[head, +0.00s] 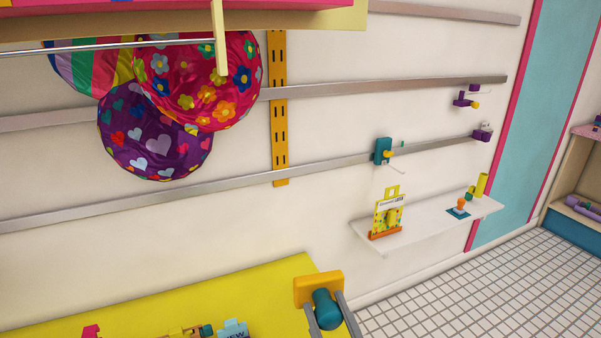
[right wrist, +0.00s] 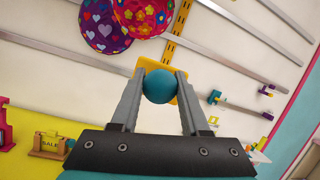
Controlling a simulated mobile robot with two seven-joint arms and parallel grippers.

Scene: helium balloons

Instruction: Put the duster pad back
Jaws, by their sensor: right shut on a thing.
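The duster pad (head: 306,285) is a flat orange-yellow block with a round teal knob. It is at the bottom centre of the head view, in front of the right end of the yellow table top. My right gripper (head: 326,306) is shut on the teal knob, with a finger on either side. In the right wrist view the teal knob (right wrist: 158,86) sits between the fingers of my right gripper (right wrist: 160,77). The yellow pad (right wrist: 184,92) shows behind the knob, partly hidden by it and the fingers. My left gripper is not in view.
The yellow table top (head: 240,288) holds small signs along the bottom edge. A white wall shelf (head: 425,226) carries a yellow package (head: 388,217) and small items. Foil balloons (head: 155,140) hang at upper left. Metal rails with teal (head: 382,151) and purple (head: 481,136) fittings cross the wall.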

